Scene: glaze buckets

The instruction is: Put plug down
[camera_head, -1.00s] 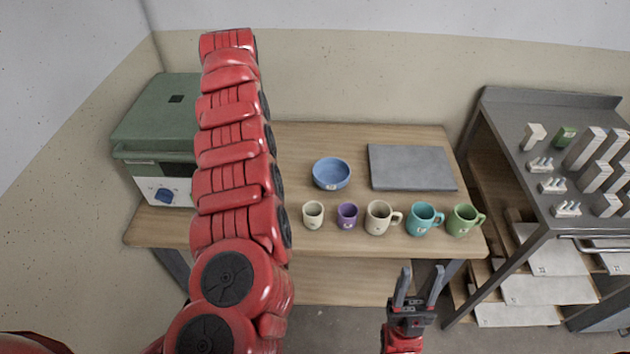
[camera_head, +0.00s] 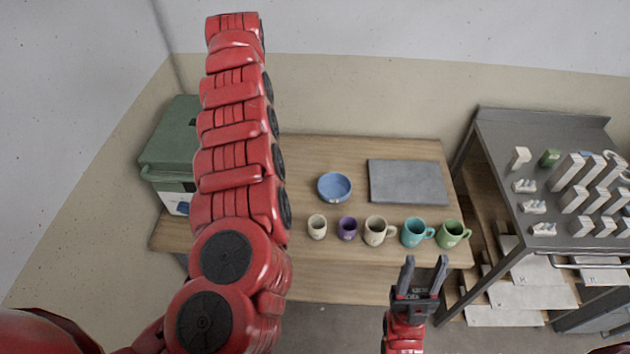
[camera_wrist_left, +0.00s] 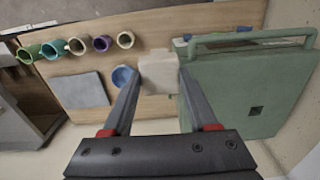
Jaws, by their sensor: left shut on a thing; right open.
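A pale, off-white block-like plug (camera_wrist_left: 158,70) is between the fingers of my left gripper (camera_wrist_left: 159,80) in the left wrist view. The left gripper is shut on it and holds it above the wooden table, beside the green kiln (camera_wrist_left: 250,95). In the head view my left arm hides part of the kiln (camera_head: 172,145), and neither the plug nor the left gripper can be made out. My right gripper (camera_head: 424,277) is open and empty, in front of the table's front edge.
The wooden table (camera_head: 310,262) holds a blue bowl (camera_head: 334,187), a grey slab (camera_head: 408,182) and a row of several cups and mugs, including a purple cup (camera_head: 347,228) and a teal mug (camera_head: 413,233). A grey metal cart (camera_head: 490,140) with small pale pieces stands at right.

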